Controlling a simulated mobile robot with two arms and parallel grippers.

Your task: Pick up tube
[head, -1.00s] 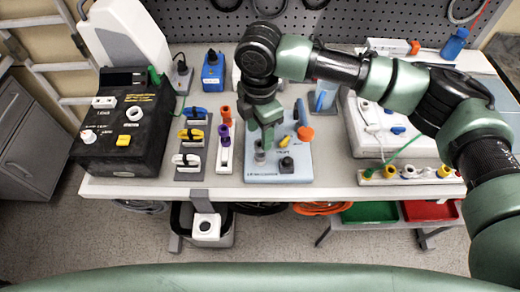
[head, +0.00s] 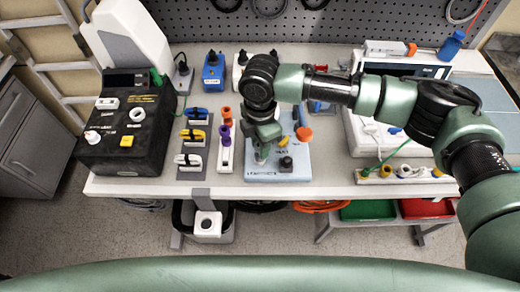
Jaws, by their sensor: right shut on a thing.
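My right gripper (head: 262,154) points down over the left part of a pale blue board (head: 276,174) on the workbench. It is shut on a small greyish piece, apparently the tube, which the fingers and wrist mostly hide. I cannot tell whether the piece is still touching the board. An orange knob, a yellow part and a black knob (head: 286,162) sit on the board to the right of the fingers. My left gripper is out of view.
A white strip with purple and orange fittings (head: 224,155) stands close left of the board. Grey strips with coloured clamps (head: 191,160) and a black pump box (head: 128,140) are further left. A white device with a green tube (head: 372,140) stands right. The bench's front edge (head: 330,191) is near.

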